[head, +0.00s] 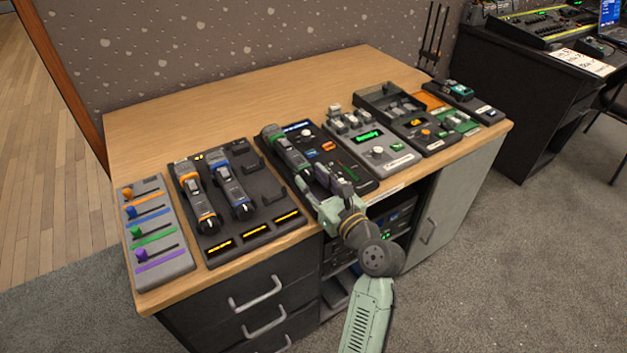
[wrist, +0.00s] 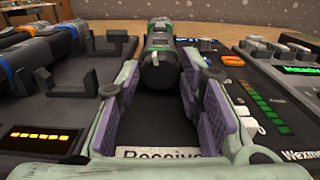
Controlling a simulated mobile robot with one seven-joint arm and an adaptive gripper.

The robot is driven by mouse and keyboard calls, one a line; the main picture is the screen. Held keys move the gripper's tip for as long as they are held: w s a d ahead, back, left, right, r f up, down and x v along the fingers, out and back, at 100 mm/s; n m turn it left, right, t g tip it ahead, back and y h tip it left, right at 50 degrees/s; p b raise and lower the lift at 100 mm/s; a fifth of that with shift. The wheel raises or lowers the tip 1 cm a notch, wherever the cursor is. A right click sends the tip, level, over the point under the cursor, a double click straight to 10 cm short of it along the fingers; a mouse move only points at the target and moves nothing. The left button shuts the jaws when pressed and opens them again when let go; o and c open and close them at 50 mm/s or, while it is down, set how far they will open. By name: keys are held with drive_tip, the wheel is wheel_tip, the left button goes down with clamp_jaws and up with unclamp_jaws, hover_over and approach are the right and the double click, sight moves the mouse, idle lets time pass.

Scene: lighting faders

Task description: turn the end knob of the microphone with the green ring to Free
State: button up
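The microphone with the green ring (head: 288,152) lies on a dark unit near the middle of the desk. In the wrist view this microphone (wrist: 160,57) points its dark, round near end, with the end knob (wrist: 159,77), at me. My gripper (head: 328,181) is over the front part of that unit. In the wrist view my gripper (wrist: 159,88) is open, with one purple-padded finger on each side of the microphone's near end. I cannot tell whether either finger touches it. The knob's markings, including Free, cannot be read.
Microphones with an orange ring (head: 198,203) and a blue ring (head: 232,190) lie in the dock (head: 264,183) at left, beside empty cradles. A fader box (head: 160,250) is at far left. A grey unit with a green display (head: 376,158) stands close on the right.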

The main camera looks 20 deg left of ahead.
drive_tip(key=c, duration=0.7)
drive_tip(key=n, duration=0.4)
drive_tip(key=shift+n+p, duration=0.35)
drive_tip(key=shift+n, duration=0.05)
drive_tip(key=o, duration=1.2)
drive_tip(key=v, duration=1.2)
